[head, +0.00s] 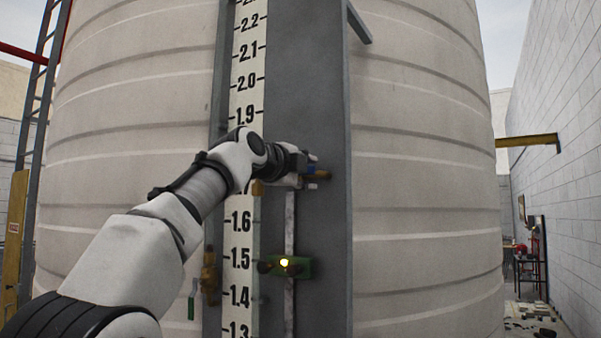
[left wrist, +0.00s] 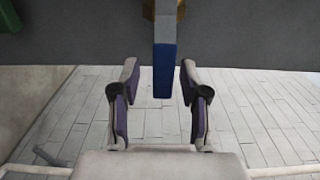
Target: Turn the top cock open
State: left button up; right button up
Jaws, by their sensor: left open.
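The top cock shows in the head view as a small brass piece with a blue lever (head: 312,170), beside the scale board and partly hidden by my left gripper (head: 300,178). In the left wrist view, the blue-ended lever (left wrist: 164,72) points down the picture from a brass body at the top edge. My left gripper (left wrist: 160,75) is open, with one finger on each side of the lever's blue end. A gap shows on both sides, so the fingers appear apart from it. My right gripper is in neither view.
A level scale (head: 239,220) runs up the large ribbed tank (head: 140,110), beside a grey upright panel (head: 310,70). Below the cock is a green block (head: 302,268) with a lit yellow lamp. A lower brass fitting (head: 210,277) is at left. A block wall (head: 560,160) stands at right.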

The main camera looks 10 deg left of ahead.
pick_arm(q)
jog(key=shift+s+r, duration=0.1)
jog(key=v, duration=0.7)
jog(key=shift+a, duration=0.2)
jog(key=shift+s+a, duration=0.1)
